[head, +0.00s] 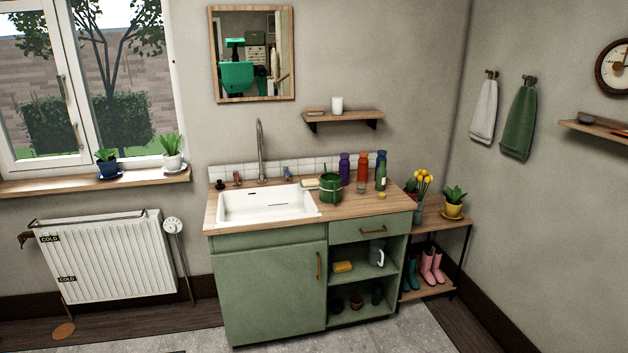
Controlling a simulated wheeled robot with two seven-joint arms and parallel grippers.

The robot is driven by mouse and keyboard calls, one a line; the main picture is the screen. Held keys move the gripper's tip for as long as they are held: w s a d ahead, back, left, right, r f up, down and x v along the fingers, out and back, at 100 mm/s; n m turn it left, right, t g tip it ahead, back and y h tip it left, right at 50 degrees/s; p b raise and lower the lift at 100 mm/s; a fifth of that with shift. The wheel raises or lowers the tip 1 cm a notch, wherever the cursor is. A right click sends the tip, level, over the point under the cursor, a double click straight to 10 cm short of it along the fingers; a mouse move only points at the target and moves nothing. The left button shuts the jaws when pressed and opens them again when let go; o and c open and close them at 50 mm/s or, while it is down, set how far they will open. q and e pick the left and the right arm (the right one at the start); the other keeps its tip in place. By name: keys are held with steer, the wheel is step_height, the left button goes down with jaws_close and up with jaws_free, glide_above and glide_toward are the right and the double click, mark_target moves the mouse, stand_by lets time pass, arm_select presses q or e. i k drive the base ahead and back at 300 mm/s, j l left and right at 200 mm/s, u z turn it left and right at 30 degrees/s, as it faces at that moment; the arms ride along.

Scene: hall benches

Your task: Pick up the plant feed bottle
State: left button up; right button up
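Three bottles stand upright at the back right of the wooden counter. They are a purple bottle (345,169), an orange-red bottle (362,168) and a dark green bottle with a pale label (381,172). The labels are too small to read, so I cannot tell which one is the plant feed bottle. Neither of my grippers is in view.
A green pot-like container (330,188) stands left of the bottles, beside the white sink (265,204). Small items lie in front of the bottles. The counter's front right is clear. A wall shelf (345,116) hangs above. Potted plants stand on a side stand (435,218).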

mark_target(381, 178)
steer(key=i+z, duration=0.2)
steer(key=i, duration=0.2)
steer(key=i+j+z, duration=0.45)
steer(key=i, duration=0.25)
